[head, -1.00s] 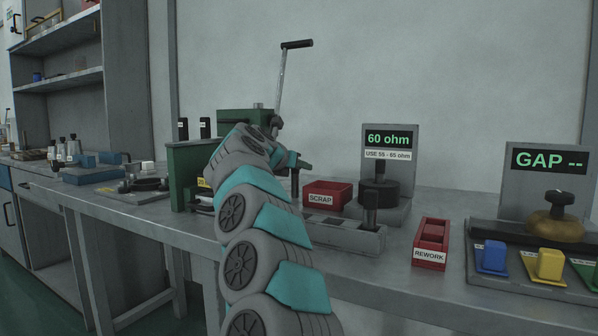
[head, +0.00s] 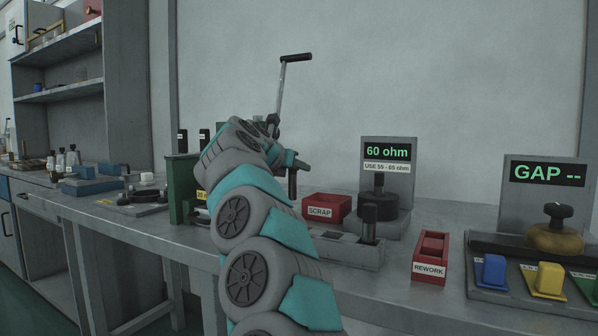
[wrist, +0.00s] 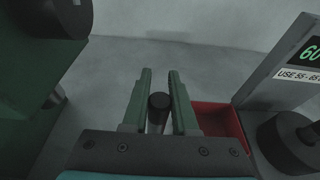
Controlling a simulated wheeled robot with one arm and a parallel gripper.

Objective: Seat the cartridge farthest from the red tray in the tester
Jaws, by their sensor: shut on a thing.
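My gripper (head: 294,168) is shut on a dark upright cartridge (head: 293,186), held above the bench left of the SCRAP tray. In the wrist view the cartridge's round black top (wrist: 160,101) shows between the two green fingers (wrist: 159,88). The tester (head: 386,185) has a screen reading 60 ohm and a label "USE 55 - 65 ohm". A dark upright post (head: 379,182) stands in its wide black round base (head: 378,201). A grey rack (head: 345,252) in front holds one dark upright cylinder (head: 369,222) at its right end. The red SCRAP tray (head: 319,212) stands behind the rack.
A red REWORK tray (head: 429,269) stands right of the rack. Further right is a GAP station (head: 545,185) with coloured blocks. A green press (head: 181,185) with a tall lever (head: 280,90) stands behind and left of my arm.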

